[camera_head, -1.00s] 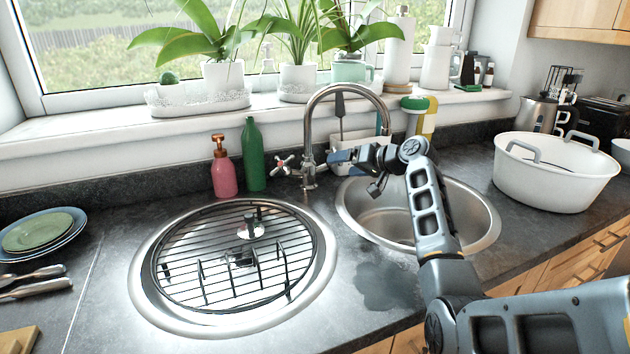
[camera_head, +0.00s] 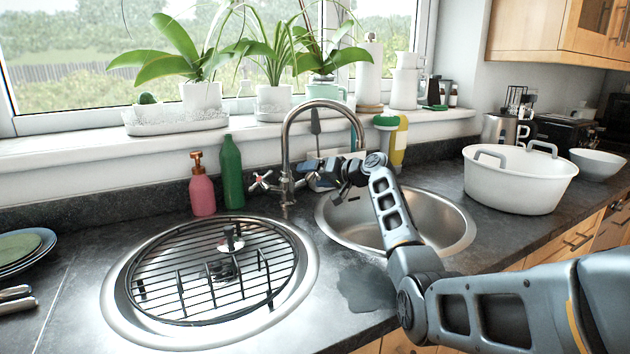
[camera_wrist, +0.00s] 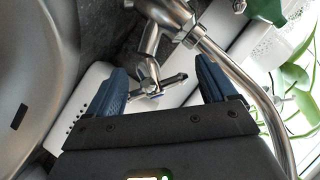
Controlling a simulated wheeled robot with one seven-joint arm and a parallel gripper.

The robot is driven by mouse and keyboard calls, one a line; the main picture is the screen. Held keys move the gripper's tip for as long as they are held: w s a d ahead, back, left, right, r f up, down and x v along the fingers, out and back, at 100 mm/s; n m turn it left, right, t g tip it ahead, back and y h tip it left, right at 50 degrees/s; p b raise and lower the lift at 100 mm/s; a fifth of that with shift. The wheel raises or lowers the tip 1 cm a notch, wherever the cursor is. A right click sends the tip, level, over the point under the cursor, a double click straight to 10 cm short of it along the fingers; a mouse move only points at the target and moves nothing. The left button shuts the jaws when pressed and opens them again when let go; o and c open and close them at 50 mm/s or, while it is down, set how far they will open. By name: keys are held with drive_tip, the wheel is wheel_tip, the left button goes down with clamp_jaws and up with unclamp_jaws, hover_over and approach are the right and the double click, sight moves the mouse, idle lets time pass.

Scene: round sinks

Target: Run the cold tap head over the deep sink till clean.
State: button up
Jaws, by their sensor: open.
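A chrome tap (camera_head: 287,150) stands behind and between two round sinks, its arched spout ending over the deep sink (camera_head: 450,228) on the right. Its left handle (camera_head: 262,181) has a red mark. In the wrist view, the cold tap head (camera_wrist: 156,88), a chrome cross handle with a bluish cap, lies between the blue fingers of my gripper (camera_wrist: 160,68), with gaps on both sides. In the head view my gripper (camera_head: 312,173) is open just right of the tap column and mostly hides this handle. No running water can be made out.
A wire rack (camera_head: 215,270) covers the left sink. Pink (camera_head: 202,190) and green (camera_head: 231,172) bottles stand left of the tap. A white holder (camera_wrist: 85,115) lies close behind my fingers. A white tub (camera_head: 520,180) stands right of the deep sink.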

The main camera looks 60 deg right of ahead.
drive_tip(key=shift+c, duration=0.5)
drive_tip(key=c, duration=0.9)
drive_tip(key=shift+a+r+m+p, duration=0.1)
drive_tip(key=shift+r+m+p, duration=0.15)
drive_tip(key=shift+p, duration=0.35)
drive_tip(key=shift+w+f+m+h+p, duration=0.1)
drive_tip(key=shift+f+m+h+p, duration=0.05)
drive_tip(key=shift+m+h+p, duration=0.25)
drive_tip(key=o, duration=1)
